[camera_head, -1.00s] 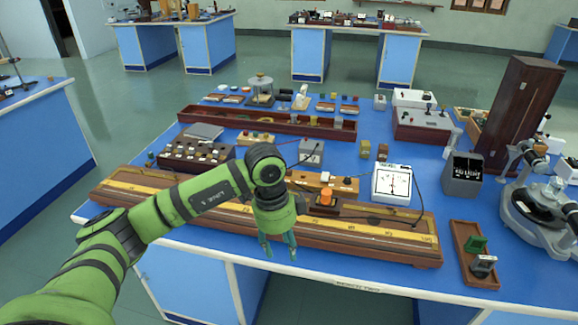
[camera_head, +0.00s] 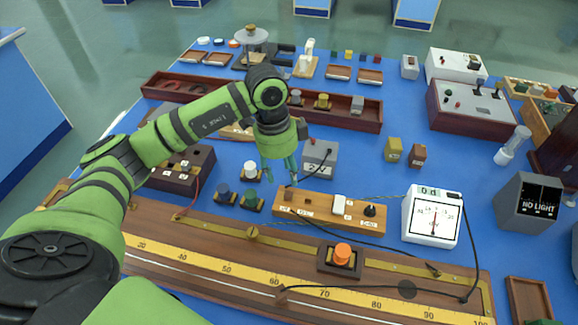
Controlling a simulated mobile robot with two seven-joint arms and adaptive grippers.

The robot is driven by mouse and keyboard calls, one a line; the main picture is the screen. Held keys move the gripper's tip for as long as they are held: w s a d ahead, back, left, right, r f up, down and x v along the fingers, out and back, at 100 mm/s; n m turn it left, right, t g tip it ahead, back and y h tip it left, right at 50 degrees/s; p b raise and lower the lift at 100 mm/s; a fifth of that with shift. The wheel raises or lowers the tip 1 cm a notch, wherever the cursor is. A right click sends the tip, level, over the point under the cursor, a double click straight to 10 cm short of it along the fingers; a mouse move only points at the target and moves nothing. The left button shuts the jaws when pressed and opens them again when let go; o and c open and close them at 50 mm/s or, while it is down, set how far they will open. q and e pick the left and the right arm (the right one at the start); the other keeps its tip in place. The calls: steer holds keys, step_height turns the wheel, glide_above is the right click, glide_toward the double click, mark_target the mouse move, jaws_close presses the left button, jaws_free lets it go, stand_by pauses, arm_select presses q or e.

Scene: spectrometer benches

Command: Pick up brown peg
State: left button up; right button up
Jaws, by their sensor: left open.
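My left gripper (camera_head: 281,176) is open and empty, pointing down over the middle of the bench. Its fingertips are close to the left end of a wooden switch board (camera_head: 328,211) in the picture; I cannot tell the height between them. I cannot surely pick out the brown peg. A small brown mark or peg (camera_head: 289,194) shows at the left end of that board, just under the fingertips. A separate small brown block (camera_head: 418,156) stands right of the gripper, beside an olive block (camera_head: 394,150). My right gripper is not in view.
A long metre-scale board (camera_head: 226,267) with an orange knob (camera_head: 342,254) lies in front. A grey box (camera_head: 319,158) with a cable stands right of the gripper. A white meter (camera_head: 432,215) is farther right. A dark plug box (camera_head: 181,167) is left, partly behind my arm.

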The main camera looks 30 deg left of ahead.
mark_target(288, 193)
arm_select(q)
steer(key=shift+w+a, duration=0.1)
steer(key=shift+w, duration=0.15)
steer(key=shift+s+f, duration=0.1)
steer(key=shift+f, duration=0.1)
steer(key=shift+s+d+f+p, duration=0.3)
steer(key=shift+f+p, duration=0.15)
steer(key=shift+f, duration=0.15)
steer(key=shift+s+d+f+p, duration=0.25)
steer(key=shift+f+p, duration=0.2)
steer(key=shift+f, duration=0.15)
step_height(288, 193, down, 3)
steer(key=shift+w+d+r+p, duration=0.15)
steer(key=shift+p, duration=0.2)
steer(key=shift+w+f, duration=0.1)
steer(key=shift+f, duration=0.35)
steer(key=c, duration=0.9)
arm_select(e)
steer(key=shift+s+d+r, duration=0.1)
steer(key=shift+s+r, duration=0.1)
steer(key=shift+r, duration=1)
